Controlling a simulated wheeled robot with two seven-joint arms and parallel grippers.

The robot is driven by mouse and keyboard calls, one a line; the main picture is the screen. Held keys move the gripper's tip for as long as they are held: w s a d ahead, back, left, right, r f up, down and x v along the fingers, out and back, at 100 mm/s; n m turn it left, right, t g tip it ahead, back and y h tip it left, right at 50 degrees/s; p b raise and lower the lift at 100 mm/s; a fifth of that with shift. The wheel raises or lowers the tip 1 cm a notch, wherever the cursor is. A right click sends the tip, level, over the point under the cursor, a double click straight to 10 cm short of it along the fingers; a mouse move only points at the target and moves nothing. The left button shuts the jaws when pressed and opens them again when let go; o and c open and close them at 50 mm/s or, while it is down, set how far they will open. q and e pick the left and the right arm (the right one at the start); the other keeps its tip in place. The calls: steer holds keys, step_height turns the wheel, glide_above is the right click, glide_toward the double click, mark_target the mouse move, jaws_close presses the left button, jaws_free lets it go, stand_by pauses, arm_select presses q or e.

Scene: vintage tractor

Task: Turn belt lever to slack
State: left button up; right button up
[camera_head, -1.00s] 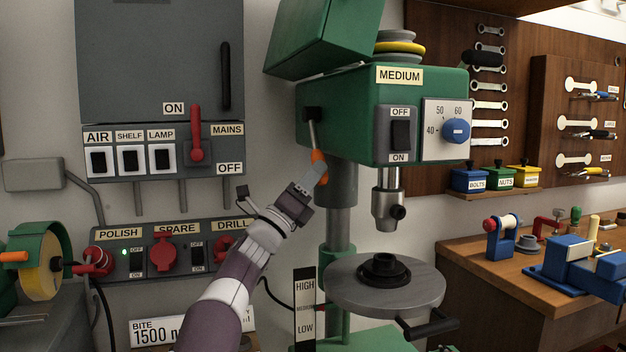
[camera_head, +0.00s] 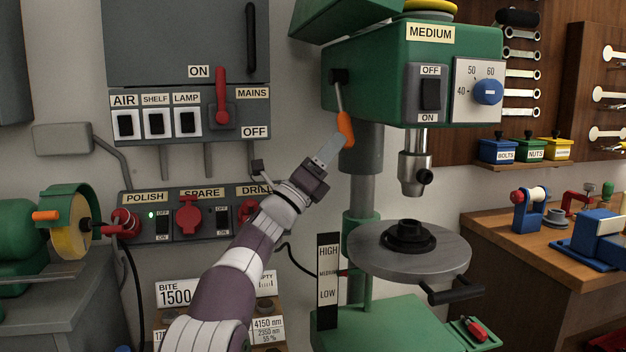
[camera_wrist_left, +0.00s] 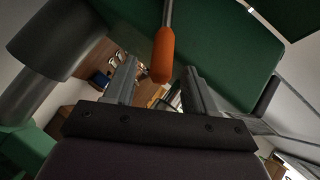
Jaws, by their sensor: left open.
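The belt lever is a thin metal rod with an orange handle (camera_head: 345,128), hanging from a dark slot on the left side of the green drill press head (camera_head: 385,75). It points down and slightly right. My left gripper (camera_head: 330,150) is just below and left of the handle in the head view. In the left wrist view the orange handle (camera_wrist_left: 163,55) shows beyond and between the two spread fingers of my left gripper (camera_wrist_left: 158,80). The fingers are open and do not visibly hold the handle. My right gripper is not in view.
The drill press column (camera_head: 366,180) and round table (camera_head: 410,252) stand to the right of my gripper. The grey switch panel (camera_head: 185,125) with a red mains lever (camera_head: 221,95) is on the wall to the left. A workbench (camera_head: 540,240) is at the right.

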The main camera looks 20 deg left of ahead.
arm_select(q)
steer(key=b+v, duration=0.2)
steer(key=v, duration=0.7)
steer(key=shift+s+f, duration=0.15)
steer(key=shift+s, duration=0.05)
steer(key=shift+a, duration=0.1)
